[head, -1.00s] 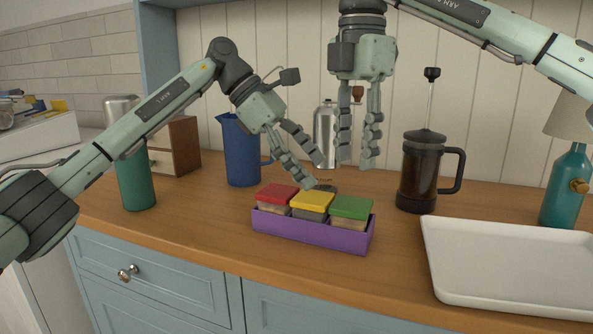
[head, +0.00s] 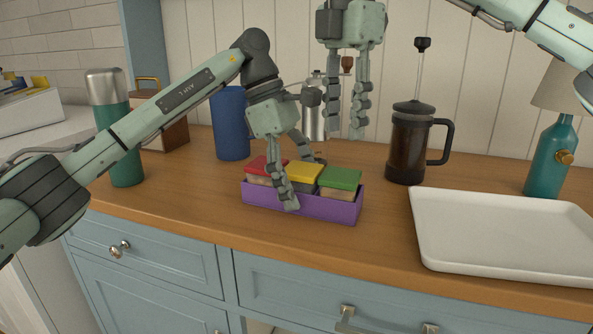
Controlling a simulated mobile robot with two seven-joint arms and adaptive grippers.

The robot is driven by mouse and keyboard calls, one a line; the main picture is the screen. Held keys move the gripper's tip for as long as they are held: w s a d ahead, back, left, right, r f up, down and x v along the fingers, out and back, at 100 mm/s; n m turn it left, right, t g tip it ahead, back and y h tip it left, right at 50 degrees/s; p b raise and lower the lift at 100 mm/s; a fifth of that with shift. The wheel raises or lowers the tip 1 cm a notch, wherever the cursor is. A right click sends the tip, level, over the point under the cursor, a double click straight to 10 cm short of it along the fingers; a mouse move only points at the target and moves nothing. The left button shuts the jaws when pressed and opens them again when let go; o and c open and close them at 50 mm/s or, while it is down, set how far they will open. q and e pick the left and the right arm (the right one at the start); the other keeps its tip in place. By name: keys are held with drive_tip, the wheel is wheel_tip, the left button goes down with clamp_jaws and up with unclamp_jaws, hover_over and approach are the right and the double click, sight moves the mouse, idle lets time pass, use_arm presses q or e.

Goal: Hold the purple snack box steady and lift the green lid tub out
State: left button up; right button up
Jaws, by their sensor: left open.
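The purple snack box (head: 330,209) stands on the wooden counter in the head view. It holds three tubs in a row: one with a red lid (head: 262,164), one with a yellow lid (head: 304,172) and the green lid tub (head: 340,179) at the right end. My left gripper (head: 306,182) is open and reaches over the box. One finger hangs in front of the front wall and partly covers it; the other is behind the tubs. I cannot tell if either touches. My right gripper (head: 345,134) is open and empty, pointing down above the green lid tub.
A white tray (head: 440,262) lies at the right. A French press (head: 409,150) stands behind it, with a teal lamp (head: 552,160) at far right. A blue pitcher (head: 231,125) and a green flask (head: 124,150) stand at the left. The counter in front of the box is clear.

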use_arm(q)
drive_tip(key=shift+c, duration=0.2)
drive_tip(key=c, duration=1.2)
